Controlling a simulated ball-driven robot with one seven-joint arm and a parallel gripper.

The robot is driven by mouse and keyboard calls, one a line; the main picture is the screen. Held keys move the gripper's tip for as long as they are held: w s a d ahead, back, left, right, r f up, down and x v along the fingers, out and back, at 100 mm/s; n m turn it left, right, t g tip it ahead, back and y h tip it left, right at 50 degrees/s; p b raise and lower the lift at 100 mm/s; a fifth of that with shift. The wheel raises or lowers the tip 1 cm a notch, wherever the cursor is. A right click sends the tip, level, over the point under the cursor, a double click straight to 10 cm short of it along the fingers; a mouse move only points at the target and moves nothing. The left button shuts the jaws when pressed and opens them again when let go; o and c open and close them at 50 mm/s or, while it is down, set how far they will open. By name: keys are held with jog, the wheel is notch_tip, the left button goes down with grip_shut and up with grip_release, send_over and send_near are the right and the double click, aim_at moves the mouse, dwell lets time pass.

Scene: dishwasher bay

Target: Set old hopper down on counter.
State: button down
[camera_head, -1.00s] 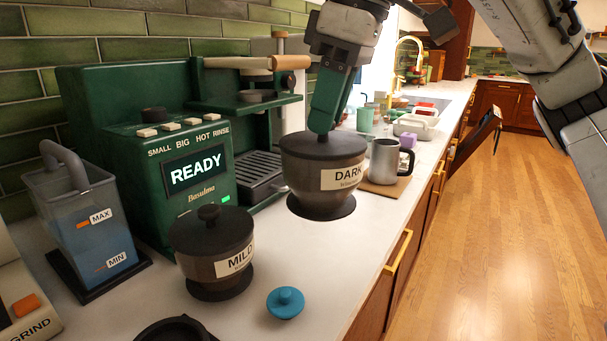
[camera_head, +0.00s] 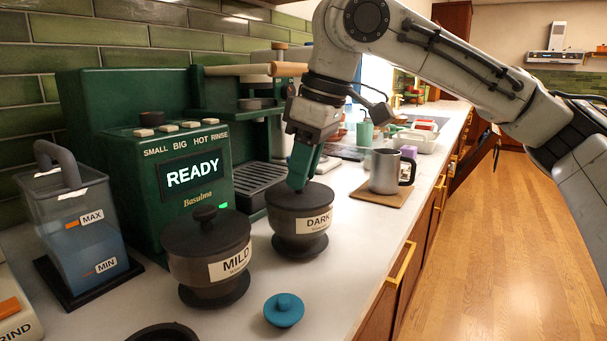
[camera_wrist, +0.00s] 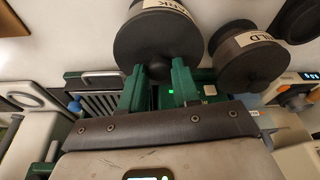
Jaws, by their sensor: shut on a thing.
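My gripper (camera_head: 300,180) with green fingers is shut on the lid knob of the dark brown hopper labelled DARK (camera_head: 288,222). The hopper is upright, its flared base at or just above the counter (camera_head: 345,235); I cannot tell whether it touches.
The green coffee machine (camera_head: 135,175) stands behind the hoppers, with a water tank (camera_head: 75,230) at left. A steel mug (camera_head: 385,170) stands on a board (camera_head: 370,196) to the right. Counter right of the DARK hopper is clear.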

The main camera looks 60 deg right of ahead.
dwell(0.3)
jog(key=c, duration=0.8)
grip_release()
jog(key=shift+f, duration=0.15)
jog(key=p+v, duration=0.3)
jog(key=v, duration=0.9)
jog(key=shift+p, duration=0.4)
